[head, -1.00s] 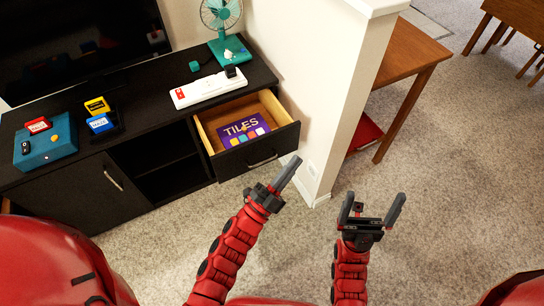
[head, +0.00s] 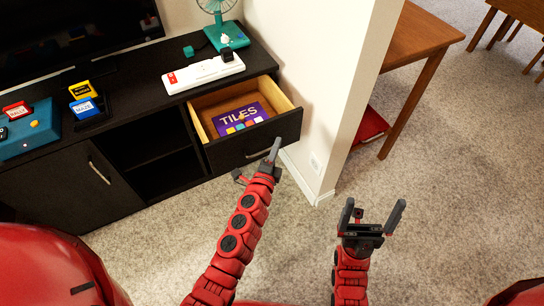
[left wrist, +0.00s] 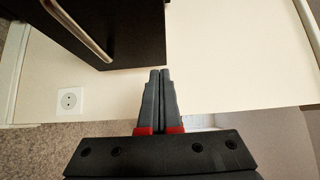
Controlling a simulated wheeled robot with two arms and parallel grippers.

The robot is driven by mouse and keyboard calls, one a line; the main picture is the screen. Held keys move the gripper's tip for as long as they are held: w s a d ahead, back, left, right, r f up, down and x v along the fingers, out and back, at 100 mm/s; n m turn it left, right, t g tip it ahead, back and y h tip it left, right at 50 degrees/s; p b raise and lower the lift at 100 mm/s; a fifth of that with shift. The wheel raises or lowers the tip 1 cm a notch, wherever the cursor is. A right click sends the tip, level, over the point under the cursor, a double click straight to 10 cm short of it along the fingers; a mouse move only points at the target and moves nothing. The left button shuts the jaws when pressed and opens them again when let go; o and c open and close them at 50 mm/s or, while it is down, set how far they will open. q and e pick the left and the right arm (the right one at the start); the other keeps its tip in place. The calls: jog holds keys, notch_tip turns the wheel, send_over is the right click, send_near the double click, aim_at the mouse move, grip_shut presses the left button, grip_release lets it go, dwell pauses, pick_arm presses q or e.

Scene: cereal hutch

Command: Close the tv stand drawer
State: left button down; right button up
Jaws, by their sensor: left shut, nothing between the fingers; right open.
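The tv stand drawer (head: 250,146) is pulled open at the right end of the black tv stand (head: 130,72). A purple TILES box (head: 239,117) lies inside it. My left gripper (head: 275,147) is shut and empty, with its fingertips close to the right part of the drawer front. In the left wrist view the shut fingers (left wrist: 157,75) point toward the white wall, beside the edge of the dark drawer front (left wrist: 138,30) and its metal handle (left wrist: 80,32). I cannot tell whether they touch it. My right gripper (head: 372,215) is open and empty above the carpet.
A white wall end (head: 315,100) stands just right of the drawer. A wooden table (head: 425,40) is beyond the wall. The carpet in front is clear.

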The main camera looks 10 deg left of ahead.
aim_at(275, 123)
pick_arm(q)
jog(key=w, duration=0.2)
jog(key=w+a, duration=0.1)
jog(key=w, duration=0.2)
jog(key=shift+w+a, duration=0.3)
jog(key=shift+a, duration=0.1)
jog(key=shift+w, duration=0.1)
jog(key=shift+w+a, duration=0.15)
jog(key=shift+w, duration=0.05)
jog(key=w+a+b, duration=0.1)
jog(key=w+a, duration=0.1)
jog(key=w, duration=0.1)
jog(key=w+a+b, duration=0.2)
jog(key=w, duration=0.1)
jog(key=w+a+b, duration=0.1)
jog(key=w+a, duration=0.1)
jog(key=shift+w+f, duration=0.15)
jog(key=shift+w, duration=0.25)
jog(key=w+a+b, duration=0.1)
jog(key=w+b, duration=0.1)
jog(key=w+a+b, duration=0.2)
jog(key=w, duration=0.1)
jog(key=w+a+b, duration=0.2)
jog(key=w, duration=0.1)
jog(key=shift+a, duration=0.2)
jog(key=shift+w+a+r+b, duration=0.2)
jog(key=shift+w+a+b, duration=0.3)
jog(key=shift+w, duration=0.1)
jog(key=shift+r, duration=0.3)
